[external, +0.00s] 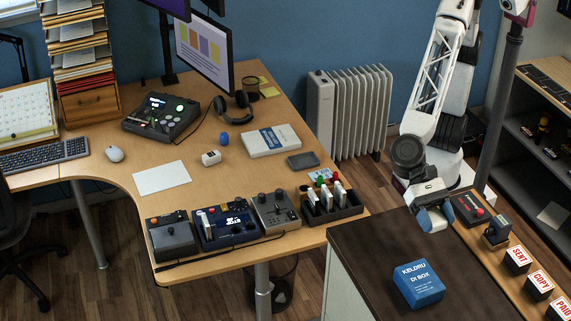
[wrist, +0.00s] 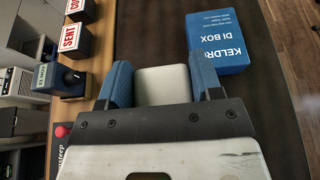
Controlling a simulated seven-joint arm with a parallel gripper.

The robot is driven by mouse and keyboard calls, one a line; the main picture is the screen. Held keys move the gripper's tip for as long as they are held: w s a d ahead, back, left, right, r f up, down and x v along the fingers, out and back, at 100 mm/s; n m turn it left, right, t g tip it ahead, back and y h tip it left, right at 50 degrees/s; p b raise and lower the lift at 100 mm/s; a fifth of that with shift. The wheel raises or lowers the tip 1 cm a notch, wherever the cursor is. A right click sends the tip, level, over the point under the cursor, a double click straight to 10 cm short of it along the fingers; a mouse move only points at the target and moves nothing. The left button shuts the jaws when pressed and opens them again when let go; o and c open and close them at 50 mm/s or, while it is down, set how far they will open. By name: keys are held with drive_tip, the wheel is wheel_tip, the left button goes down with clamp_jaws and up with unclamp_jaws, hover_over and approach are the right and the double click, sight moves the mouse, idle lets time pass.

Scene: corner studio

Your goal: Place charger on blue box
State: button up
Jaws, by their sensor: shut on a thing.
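My gripper (external: 435,218) is above the dark counter, behind the blue box in the external view. In the wrist view its two blue fingers (wrist: 163,76) are shut on a pale, rounded block, which looks like the charger (wrist: 163,88). The charger is hard to make out in the external view. The blue box (external: 418,285), marked "DI BOX", lies flat on the counter, its top bare. In the wrist view the blue box (wrist: 218,48) is beyond the fingers and to the right, apart from the charger.
The dark counter (external: 365,255) is clear around the box. Along its right side runs a wooden strip with stamp blocks (external: 537,285), a dark blue device (external: 496,232) and a box with a red button (external: 468,209). The desk at left holds a small white block (external: 211,158) and control boxes.

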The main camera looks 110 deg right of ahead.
hover_over(423, 281)
drive_tip(key=shift+f, duration=0.65)
drive_tip(key=shift+f, duration=1.75)
drive_tip(key=shift+f, duration=0.15)
drive_tip(key=o, duration=1)
drive_tip(key=shift+v, duration=6.05)
drive_tip(key=shift+d, duration=0.1)
